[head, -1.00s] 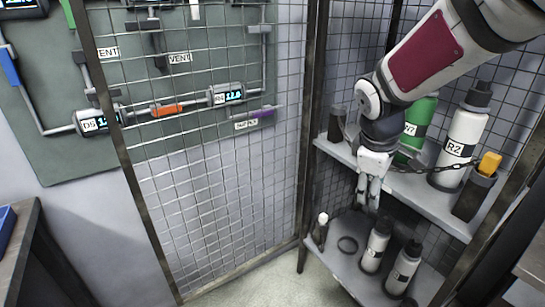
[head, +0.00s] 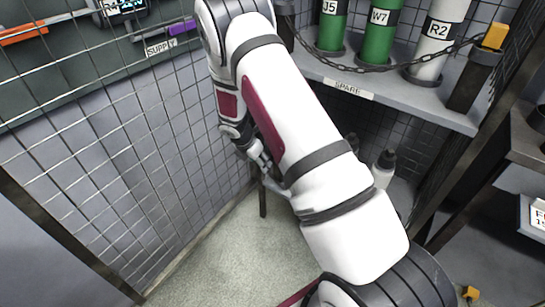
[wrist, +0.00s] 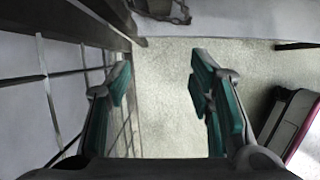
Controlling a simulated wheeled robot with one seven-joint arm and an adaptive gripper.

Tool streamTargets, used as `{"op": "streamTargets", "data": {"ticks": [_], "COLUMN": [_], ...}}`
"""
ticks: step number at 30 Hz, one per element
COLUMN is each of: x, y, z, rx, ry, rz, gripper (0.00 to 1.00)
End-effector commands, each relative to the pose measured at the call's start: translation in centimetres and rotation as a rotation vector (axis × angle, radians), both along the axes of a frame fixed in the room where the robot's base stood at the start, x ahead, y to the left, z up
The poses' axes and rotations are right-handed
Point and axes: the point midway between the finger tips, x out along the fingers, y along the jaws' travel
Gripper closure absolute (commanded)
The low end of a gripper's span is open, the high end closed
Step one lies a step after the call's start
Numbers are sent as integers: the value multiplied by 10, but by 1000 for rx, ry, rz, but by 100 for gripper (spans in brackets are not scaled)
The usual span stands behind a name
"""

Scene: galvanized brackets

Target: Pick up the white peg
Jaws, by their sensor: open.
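No white peg can be made out in either current view; my arm covers much of the lower shelf area in the head view. My gripper (head: 268,180) is partly hidden by my arm, low in front of the mesh. In the wrist view its two teal-padded fingers (wrist: 160,76) are spread wide apart with nothing between them. Pale speckled floor (wrist: 165,110) shows between and beyond the fingers.
The mesh panel (wrist: 45,85) runs close along the left finger. A dark holder with a chain (wrist: 160,10) is at the top of the wrist view. The SPARE shelf (head: 400,98) carries green and white cylinders and a dark holder with a yellow top (head: 495,37). A white bottle (head: 384,168) stands below.

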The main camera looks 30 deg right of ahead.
Motion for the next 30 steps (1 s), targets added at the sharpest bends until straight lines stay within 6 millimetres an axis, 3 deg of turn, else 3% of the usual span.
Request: {"op": "streamTargets", "data": {"ticks": [18,29,30], "x": [33,40,41], "y": [-94,-115,-115], "z": [-2,-2,-9], "rx": [0,0,1], "ry": [0,1,4], "rz": [-2,-1,0], "gripper": [52,52,52]}}
